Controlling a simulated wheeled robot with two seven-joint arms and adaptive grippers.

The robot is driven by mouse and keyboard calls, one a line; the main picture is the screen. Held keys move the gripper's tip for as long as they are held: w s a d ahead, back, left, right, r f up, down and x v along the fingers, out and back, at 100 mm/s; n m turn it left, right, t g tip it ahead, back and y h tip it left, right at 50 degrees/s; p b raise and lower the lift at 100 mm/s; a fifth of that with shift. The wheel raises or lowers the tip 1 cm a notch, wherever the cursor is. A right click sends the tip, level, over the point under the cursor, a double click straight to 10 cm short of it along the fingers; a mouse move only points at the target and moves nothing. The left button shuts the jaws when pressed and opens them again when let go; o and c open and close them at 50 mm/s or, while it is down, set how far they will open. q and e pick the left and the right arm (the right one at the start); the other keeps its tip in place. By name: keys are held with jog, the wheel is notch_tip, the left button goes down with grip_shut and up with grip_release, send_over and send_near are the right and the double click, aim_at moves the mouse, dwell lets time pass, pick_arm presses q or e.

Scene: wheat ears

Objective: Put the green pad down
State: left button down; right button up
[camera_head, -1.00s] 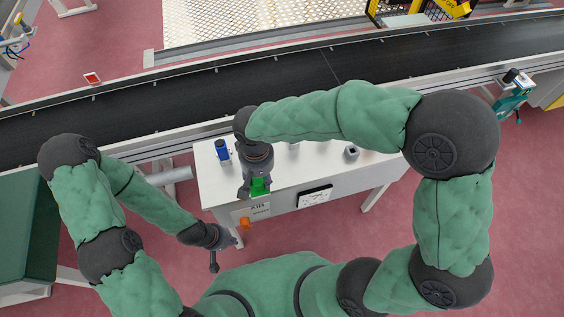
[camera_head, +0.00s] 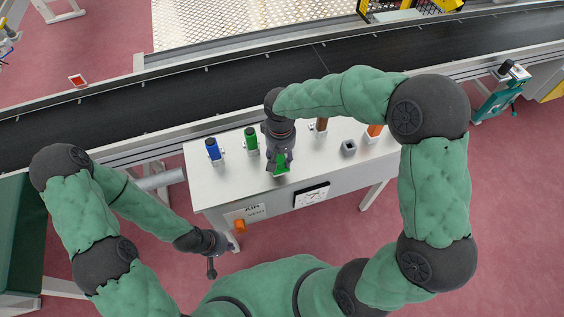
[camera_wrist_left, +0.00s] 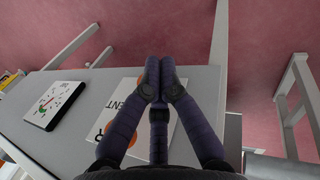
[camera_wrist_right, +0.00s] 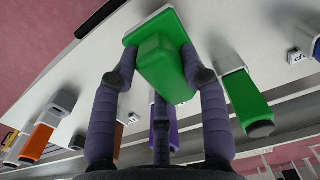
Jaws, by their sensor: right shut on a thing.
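The green pad (camera_head: 281,171) is in my right gripper (camera_head: 280,160), near the front edge of the white table. In the right wrist view the pad (camera_wrist_right: 162,62) is a bright green block with a wider flat plate at its far end. The fingers of my right gripper (camera_wrist_right: 160,75) are shut on its two sides. I cannot tell whether the pad touches the table. My left gripper (camera_head: 212,268) is low, in front of the table's left end. In the left wrist view its fingertips (camera_wrist_left: 160,78) are together with nothing between them.
On the white table (camera_head: 222,183) stand a blue item (camera_head: 213,149), a green item (camera_head: 251,139), a brown item (camera_head: 321,126), an orange item (camera_head: 375,131) and a grey square holder (camera_head: 349,148). A black conveyor (camera_head: 240,90) runs behind.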

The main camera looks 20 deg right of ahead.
aim_at(282, 161)
jog(key=shift+w+d+f+b, duration=0.15)
jog(key=shift+f+b, duration=0.2)
jog(key=shift+f, duration=0.65)
jog(key=shift+w+d+f+b, duration=0.15)
jog(key=shift+f+b, duration=0.2)
jog(key=shift+f, duration=0.65)
jog(key=shift+f, duration=0.15)
jog(key=o, duration=1.1)
notch_tip(282, 161, up, 12)
jog(key=p, duration=0.4)
